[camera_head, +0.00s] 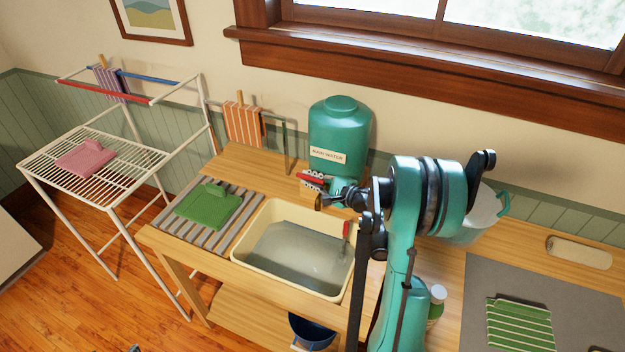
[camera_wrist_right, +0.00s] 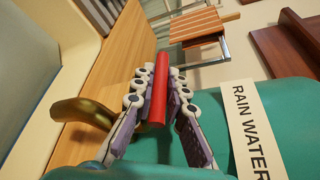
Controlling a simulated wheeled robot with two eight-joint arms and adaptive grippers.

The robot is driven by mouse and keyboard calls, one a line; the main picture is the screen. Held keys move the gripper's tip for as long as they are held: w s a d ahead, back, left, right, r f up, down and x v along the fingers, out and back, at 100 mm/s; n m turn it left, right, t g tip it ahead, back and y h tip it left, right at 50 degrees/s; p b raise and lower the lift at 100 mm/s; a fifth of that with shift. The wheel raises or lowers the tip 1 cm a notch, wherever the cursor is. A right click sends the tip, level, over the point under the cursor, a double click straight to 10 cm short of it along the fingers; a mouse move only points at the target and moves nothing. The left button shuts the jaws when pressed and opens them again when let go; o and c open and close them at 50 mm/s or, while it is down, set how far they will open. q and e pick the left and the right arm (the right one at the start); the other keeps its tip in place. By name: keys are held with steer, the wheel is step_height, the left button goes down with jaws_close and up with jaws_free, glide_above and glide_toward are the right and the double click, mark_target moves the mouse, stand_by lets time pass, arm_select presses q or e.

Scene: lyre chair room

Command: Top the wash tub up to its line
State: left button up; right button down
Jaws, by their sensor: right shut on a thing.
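The cream wash tub (camera_head: 243,262) is set in the wooden bench and holds greyish water. A red-topped piece (camera_head: 346,230) stands at its right inner wall; I cannot make out the line. The green rain water barrel (camera_head: 340,125) stands behind the tub, with its label (camera_wrist_right: 252,130) facing out. My right gripper (camera_head: 314,180) is at the barrel's front, shut on the red tap handle (camera_wrist_right: 158,90). The brass spout (camera_wrist_right: 85,110) points toward the tub side; in the head view (camera_head: 318,202) it is partly hidden. I see no clear stream. My left gripper is out of view.
A grooved drainboard (camera_head: 168,215) with a green cloth (camera_head: 208,205) lies left of the tub. A drying rack (camera_head: 60,175) stands further left. A pale bucket (camera_head: 480,215) and a grey mat (camera_head: 575,300) with a striped green cloth (camera_head: 520,325) are to the right.

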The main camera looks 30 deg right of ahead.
steer(key=c, duration=1.5)
jaws_free()
steer(key=shift+c, duration=0.2)
steer(key=v, duration=1.2)
